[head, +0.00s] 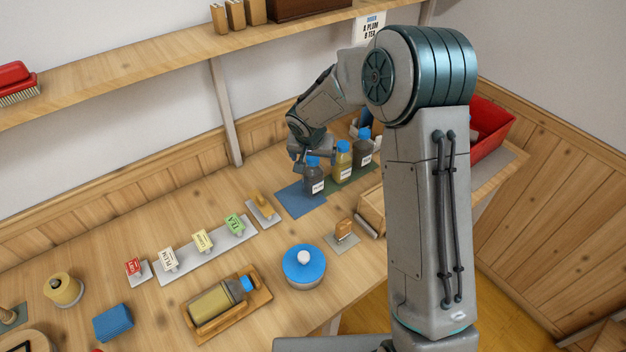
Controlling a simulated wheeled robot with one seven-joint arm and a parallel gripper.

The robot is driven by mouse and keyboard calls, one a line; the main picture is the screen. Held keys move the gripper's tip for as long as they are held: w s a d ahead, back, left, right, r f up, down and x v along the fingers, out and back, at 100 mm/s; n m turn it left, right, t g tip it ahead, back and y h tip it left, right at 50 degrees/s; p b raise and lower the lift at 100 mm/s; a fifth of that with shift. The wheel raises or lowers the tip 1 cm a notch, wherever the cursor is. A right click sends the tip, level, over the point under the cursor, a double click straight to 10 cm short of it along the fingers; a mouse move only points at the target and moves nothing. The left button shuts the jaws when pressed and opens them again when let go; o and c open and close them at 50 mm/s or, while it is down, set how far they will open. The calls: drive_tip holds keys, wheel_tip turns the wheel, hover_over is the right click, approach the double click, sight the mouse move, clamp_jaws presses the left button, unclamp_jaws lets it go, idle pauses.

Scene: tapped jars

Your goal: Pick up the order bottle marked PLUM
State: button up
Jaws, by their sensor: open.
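Three capped bottles stand in a row near the back of the bench. The nearest is a dark bottle (313,182) with a blue cap and a white label, on a blue mat (291,199). Behind it to the right are a yellow bottle (342,165) and another dark bottle (363,154), both blue-capped, by a green mat (347,182). Their labels are too small to read. My gripper (311,157) is open at the cap of the nearest dark bottle; I cannot tell whether it touches it. A wall card (370,27) reads PLUM and TEA.
A tag marked PLUM (168,260) stands among several coloured tags on a pale strip (207,253). A yellowish bottle (214,301) lies in a wooden tray (259,299). A blue-lidded jar (303,268) stands in front; a red bin (490,126) is at right.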

drive_tip(key=x, duration=0.5)
drive_tip(key=shift+a+b, duration=0.15)
drive_tip(key=shift+b, duration=0.15)
drive_tip(key=c, duration=1.7)
